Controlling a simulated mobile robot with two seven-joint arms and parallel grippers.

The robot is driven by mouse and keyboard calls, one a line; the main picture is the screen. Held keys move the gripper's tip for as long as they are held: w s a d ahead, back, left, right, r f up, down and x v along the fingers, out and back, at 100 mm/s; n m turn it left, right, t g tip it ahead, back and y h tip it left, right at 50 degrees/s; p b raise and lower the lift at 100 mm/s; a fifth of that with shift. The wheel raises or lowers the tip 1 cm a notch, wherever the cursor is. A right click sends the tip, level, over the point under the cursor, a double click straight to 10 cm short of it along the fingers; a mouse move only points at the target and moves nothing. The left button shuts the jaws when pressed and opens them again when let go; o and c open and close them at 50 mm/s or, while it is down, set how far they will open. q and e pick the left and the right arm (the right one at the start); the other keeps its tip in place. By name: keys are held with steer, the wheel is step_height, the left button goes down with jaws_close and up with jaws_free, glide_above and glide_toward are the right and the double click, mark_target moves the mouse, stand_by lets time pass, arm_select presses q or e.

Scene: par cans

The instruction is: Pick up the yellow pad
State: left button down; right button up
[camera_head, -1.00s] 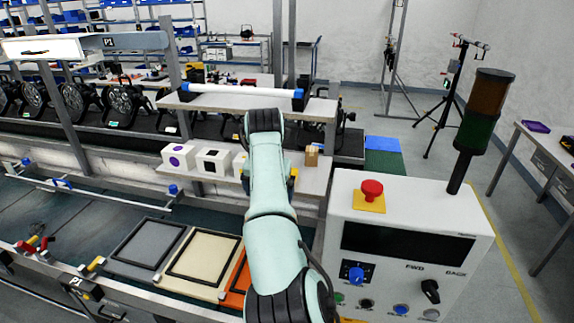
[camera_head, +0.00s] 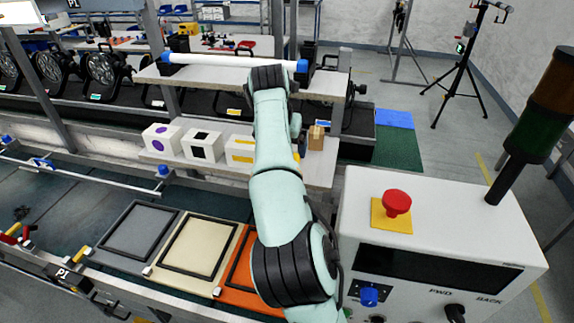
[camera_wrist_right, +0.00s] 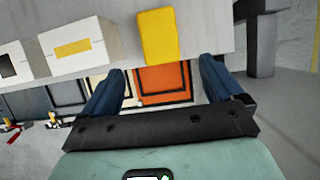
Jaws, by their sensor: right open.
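The yellow pad (camera_wrist_right: 157,36) lies flat on the light shelf in the right wrist view, straight ahead of my right gripper (camera_wrist_right: 162,68). The gripper's two dark blue fingers are spread wide with nothing between them, apart from the pad. My left gripper is in neither view.
White boxes with a purple circle (camera_head: 162,142), a black square (camera_head: 201,146) and a yellow bar (camera_wrist_right: 75,48) stand left of the pad. A small cardboard box (camera_head: 316,138) stands to its right. A control console (camera_head: 430,220) with a red button stands at right.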

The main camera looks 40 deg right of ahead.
steer(key=b+x, duration=0.1)
steer(key=x, duration=0.8)
steer(key=shift+f, duration=0.1)
steer(key=c, duration=1)
